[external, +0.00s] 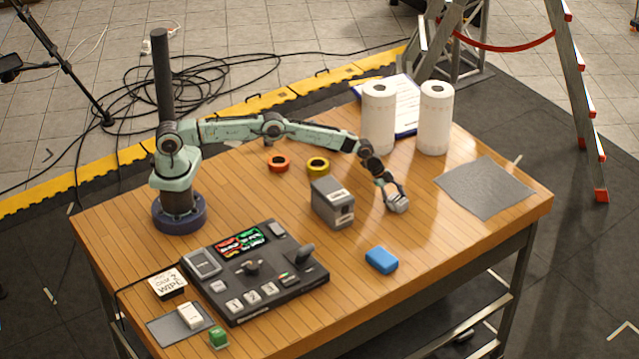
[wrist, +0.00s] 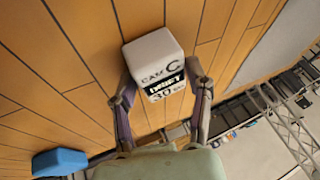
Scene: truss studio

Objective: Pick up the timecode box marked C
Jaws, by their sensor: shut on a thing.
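The timecode box marked C (wrist: 155,72) is a small pale box with a white label reading "CAM C" and, lower down, a black band and "30". In the wrist view it sits between both fingers of my gripper (wrist: 160,90), which is shut on it by its sides. In the external view the box (external: 398,206) shows small and grey under my gripper (external: 394,194), right of the larger grey box. I cannot tell whether it touches the table. The fingers hide part of it there.
A grey labelled box (external: 333,203) stands left of my gripper, and a blue block (external: 381,261) lies in front. Two paper rolls (external: 378,118) (external: 435,118) stand behind. A grey mat (external: 487,187) lies to the right. A control panel (external: 300,284) fills the front left.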

